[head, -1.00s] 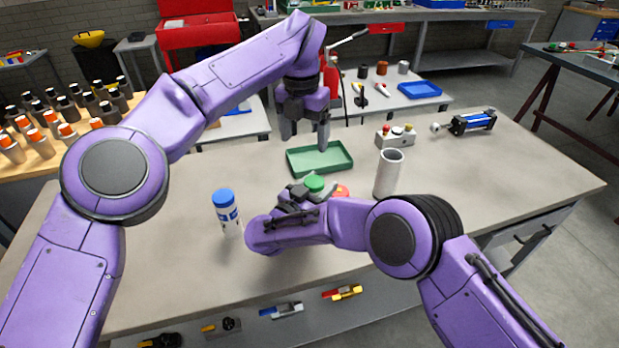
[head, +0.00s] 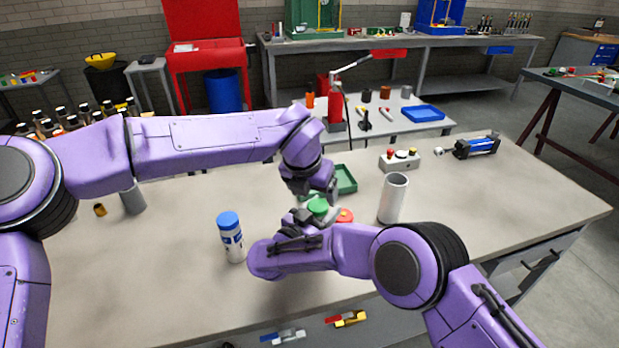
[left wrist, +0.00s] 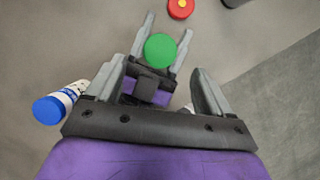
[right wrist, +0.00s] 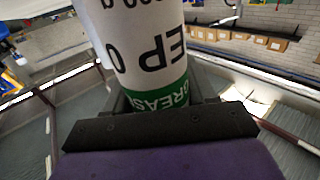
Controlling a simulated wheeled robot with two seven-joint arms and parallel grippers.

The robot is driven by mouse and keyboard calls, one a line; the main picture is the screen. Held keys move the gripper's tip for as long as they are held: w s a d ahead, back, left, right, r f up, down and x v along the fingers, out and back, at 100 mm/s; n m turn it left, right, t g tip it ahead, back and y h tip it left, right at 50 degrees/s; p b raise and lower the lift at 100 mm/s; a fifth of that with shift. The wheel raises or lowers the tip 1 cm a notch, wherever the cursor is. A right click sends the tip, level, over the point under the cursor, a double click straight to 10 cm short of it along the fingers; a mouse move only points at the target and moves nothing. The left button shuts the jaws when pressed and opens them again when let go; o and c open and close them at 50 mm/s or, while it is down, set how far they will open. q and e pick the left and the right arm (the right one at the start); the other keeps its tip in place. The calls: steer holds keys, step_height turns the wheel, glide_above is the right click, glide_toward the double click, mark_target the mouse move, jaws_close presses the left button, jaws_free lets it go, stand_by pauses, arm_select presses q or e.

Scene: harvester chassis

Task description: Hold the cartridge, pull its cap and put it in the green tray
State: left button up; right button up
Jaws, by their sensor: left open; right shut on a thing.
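The cartridge (right wrist: 145,45) is white with dark lettering and a green band in the right wrist view. My right gripper (head: 312,215) is shut on it above the bench. Its green cap (head: 318,206) faces up, and also shows in the left wrist view (left wrist: 160,50) between the right gripper's fingers. My left gripper (left wrist: 160,85) is open and empty over the cap, its fingers spread wide to either side; I cannot tell the height gap. The green tray (head: 346,180) lies behind, partly hidden by my left gripper in the head view.
A blue-capped white canister (head: 231,237) stands left of the cartridge. A pale open cylinder (head: 393,199) stands right, with a red button (head: 344,215) between.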

mark_target(318, 205)
arm_select(q)
steer(key=x, duration=0.5)
steer(key=shift+f, duration=0.2)
steer(key=c, duration=1.3)
steer(key=shift+c, duration=0.2)
steer(key=shift+r, duration=0.3)
steer(key=shift+r, duration=0.9)
